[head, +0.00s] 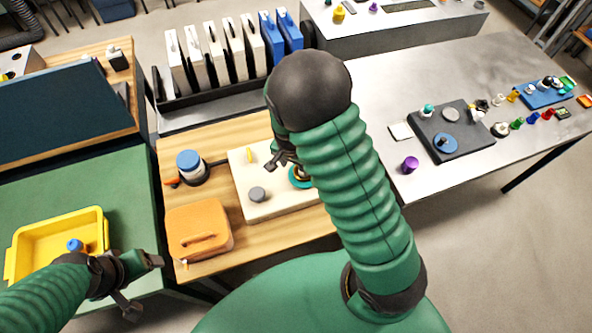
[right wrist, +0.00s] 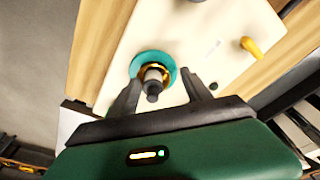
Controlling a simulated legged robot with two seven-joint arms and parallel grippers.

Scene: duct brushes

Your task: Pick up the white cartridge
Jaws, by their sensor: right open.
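Several upright white cartridges (head: 215,50) stand in a dark rack (head: 205,95) at the top left of the head view, beside two blue ones (head: 290,32). I cannot tell which white one is meant. My right gripper (head: 283,160) is over the cream board, well in front of the rack. In the right wrist view its open fingers (right wrist: 160,84) are either side of a teal disc (right wrist: 141,62) with a gold ring and dark-tipped peg (right wrist: 154,80); contact is unclear. My left gripper (head: 147,287) is open and empty at the lower left.
The cream board (head: 243,178) also holds a grey knob (head: 257,194) and a yellow handle (right wrist: 251,46). An orange case (head: 198,228) and blue-topped jar (head: 190,165) are left of it. A yellow bin (head: 30,243) is farther left. The metal table (head: 390,85) at right has bare room.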

